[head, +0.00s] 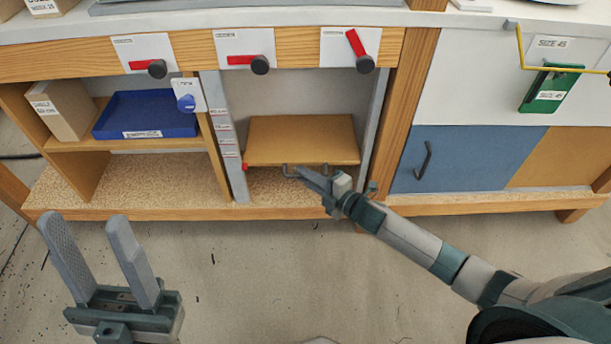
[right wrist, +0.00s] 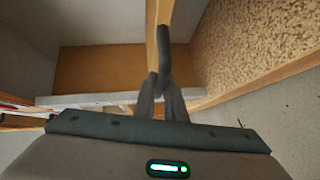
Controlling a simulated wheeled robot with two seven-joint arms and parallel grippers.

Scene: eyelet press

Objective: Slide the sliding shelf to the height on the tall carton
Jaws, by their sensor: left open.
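The sliding shelf (head: 303,138) is a light wooden board in the middle bay, with a dark bar handle on its front edge (head: 290,171). My right gripper (head: 312,178) is at that front edge. In the right wrist view its fingers (right wrist: 161,100) are close together around the dark handle (right wrist: 165,65). A scale strip (head: 225,130) with several small labels runs up the left post, and a red pointer (head: 245,167) sits low beside it at shelf level. The carton (head: 62,108) stands upright in the left bay; its label is too small to read. My left gripper (head: 97,262) is open and empty over the floor.
A blue tray (head: 146,113) lies beside the carton. Red levers (head: 240,60) line the rail above. A blue sliding door (head: 465,158) stands right of the bay. Open space remains above the shelf.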

